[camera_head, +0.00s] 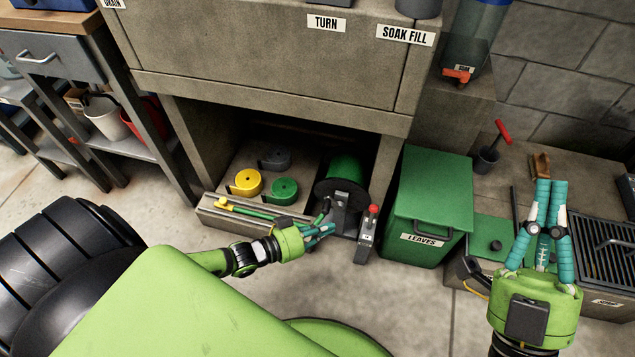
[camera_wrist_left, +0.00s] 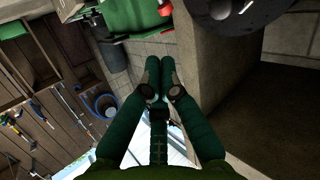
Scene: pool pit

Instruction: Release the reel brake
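The hose reel has a green drum (camera_head: 346,168) and a black round flange; it sits low in the open bay under the stone counter. A brake lever with a red knob (camera_head: 373,210) stands upright on a grey bracket (camera_head: 364,242) to the right of the reel. My left gripper (camera_head: 333,229) is beside the reel's lower front, left of the lever and apart from it. Its fingertips are together and empty in the left wrist view (camera_wrist_left: 160,62). A dark round disc (camera_wrist_left: 228,12), probably the reel flange, shows there. My right gripper (camera_head: 551,184) is shut and empty, raised at the right.
Yellow (camera_head: 247,182), green (camera_head: 284,190) and grey (camera_head: 276,158) coils lie left of the reel. A yellow-tipped wand (camera_head: 224,203) lies along the bay's front edge. A green LEAVES bin (camera_head: 432,190) stands close right of the lever. Floor in front is clear.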

